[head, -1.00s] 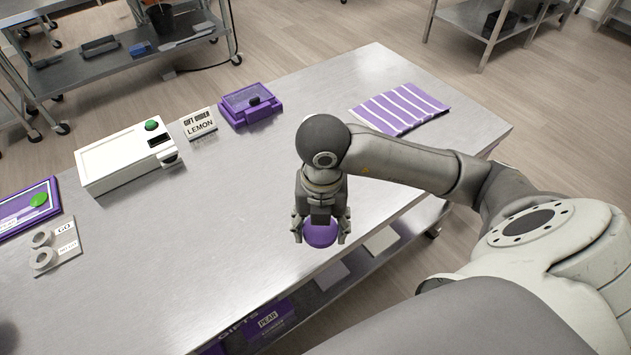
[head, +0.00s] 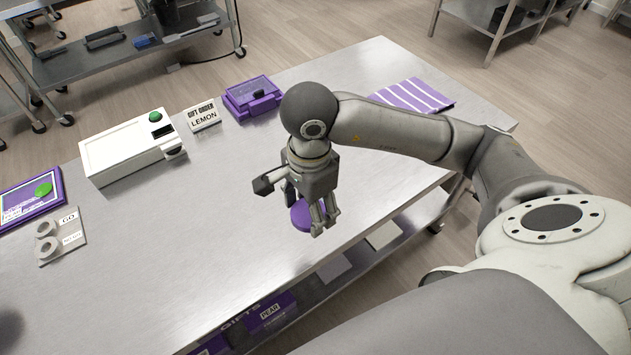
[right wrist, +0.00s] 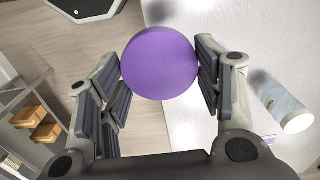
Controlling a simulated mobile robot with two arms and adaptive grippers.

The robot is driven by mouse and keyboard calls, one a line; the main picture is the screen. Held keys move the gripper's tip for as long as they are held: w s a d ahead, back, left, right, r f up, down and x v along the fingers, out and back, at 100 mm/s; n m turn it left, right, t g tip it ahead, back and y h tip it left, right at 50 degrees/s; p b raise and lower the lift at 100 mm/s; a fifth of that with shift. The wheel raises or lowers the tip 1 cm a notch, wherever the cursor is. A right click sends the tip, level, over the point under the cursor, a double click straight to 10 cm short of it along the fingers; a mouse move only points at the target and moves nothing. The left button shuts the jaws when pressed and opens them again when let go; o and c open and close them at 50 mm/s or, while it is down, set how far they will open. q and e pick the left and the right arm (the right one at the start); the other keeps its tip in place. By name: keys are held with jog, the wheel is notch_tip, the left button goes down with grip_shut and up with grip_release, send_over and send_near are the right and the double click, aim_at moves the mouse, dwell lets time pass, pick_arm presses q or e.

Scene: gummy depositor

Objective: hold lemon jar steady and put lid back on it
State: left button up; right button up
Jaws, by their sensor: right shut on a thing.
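My right gripper (head: 302,206) is over the near edge of the steel table, pointing down. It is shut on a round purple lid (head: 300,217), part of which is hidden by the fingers. The right wrist view shows the lid (right wrist: 160,63) flat face on, between the fingertips of the gripper (right wrist: 161,70). A pale cylinder (right wrist: 286,110), perhaps the jar, is over the table to the right in that view, apart from the lid. I cannot read a label on it, and I cannot find it in the head view. My left gripper is not in view.
On the steel table (head: 235,180) stand a white box with a green button (head: 130,153), a LEMON order sign (head: 203,116), a purple device (head: 250,98), a striped cloth (head: 415,94) and a purple panel (head: 30,197). The table's middle is clear.

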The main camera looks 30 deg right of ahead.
jog(key=n, duration=0.4)
jog(key=shift+w+a+r+n, duration=0.15)
jog(key=shift+r+n, duration=0.15)
jog(key=shift+r, duration=0.05)
jog(key=n, duration=0.4)
jog(key=shift+w+a+r, duration=0.1)
jog(key=shift+w+r, duration=0.05)
jog(key=shift+r, duration=0.15)
jog(key=n, duration=0.4)
jog(key=shift+a+r, duration=0.1)
jog(key=shift+r, duration=0.15)
jog(key=n, duration=0.4)
jog(key=shift+w+r, duration=0.1)
jog(key=shift+r, duration=0.15)
